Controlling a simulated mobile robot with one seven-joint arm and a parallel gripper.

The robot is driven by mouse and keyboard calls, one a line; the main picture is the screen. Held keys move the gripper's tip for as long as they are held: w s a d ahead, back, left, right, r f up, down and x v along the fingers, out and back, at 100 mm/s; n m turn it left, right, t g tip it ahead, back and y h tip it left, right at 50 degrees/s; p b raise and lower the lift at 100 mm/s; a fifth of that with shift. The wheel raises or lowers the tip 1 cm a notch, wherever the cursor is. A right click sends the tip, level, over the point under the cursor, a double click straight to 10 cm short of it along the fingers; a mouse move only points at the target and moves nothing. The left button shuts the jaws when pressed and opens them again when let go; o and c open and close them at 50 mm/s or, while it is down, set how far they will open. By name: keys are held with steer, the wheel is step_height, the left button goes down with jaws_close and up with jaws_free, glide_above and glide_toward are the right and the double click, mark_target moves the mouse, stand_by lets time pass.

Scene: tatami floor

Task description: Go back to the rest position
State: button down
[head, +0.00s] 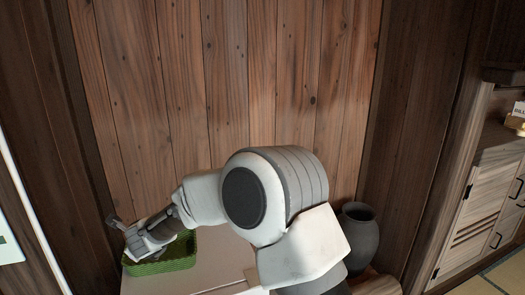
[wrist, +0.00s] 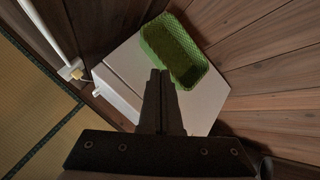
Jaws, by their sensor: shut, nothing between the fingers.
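My gripper (head: 118,223) shows at the lower left in the head view, at the end of my bent white and grey arm, above and beside a green basket. In the wrist view my gripper (wrist: 160,74) is shut, its two dark fingers together with nothing between them. The fingertips appear at the near left edge of the basket in that view; I cannot tell whether they touch it.
The green basket (wrist: 172,46), empty as far as I can see, sits on a white cabinet (wrist: 205,103) against the wooden wall (head: 230,80). A dark vase (head: 360,235) stands right of my arm. A wooden cabinet (head: 485,205) is far right. Tatami floor (wrist: 35,110) lies left.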

steer(key=s+d+r+n, duration=0.2)
steer(key=d+r+n, duration=0.5)
steer(key=d+r, duration=0.2)
steer(key=s+d+r+n, duration=0.3)
steer(key=d+r+n, duration=0.3)
steer(key=d+r, duration=0.3)
steer(key=s+d+f+n+g+h, duration=0.1)
steer(key=s+d+n+h, duration=0.3)
steer(key=s+d, duration=0.85)
steer(key=s+d+f+n+g+h, duration=0.15)
steer(key=s+d+n, duration=0.45)
steer(key=s+d, duration=0.7)
steer(key=w+d+r+p, duration=0.1)
steer(key=r+p, duration=0.8)
steer(key=w+d+r+p, duration=0.2)
steer(key=r+p, duration=0.7)
steer(key=shift+w, duration=0.3)
steer(key=shift+r+t, duration=0.1)
steer(key=shift+t, duration=0.15)
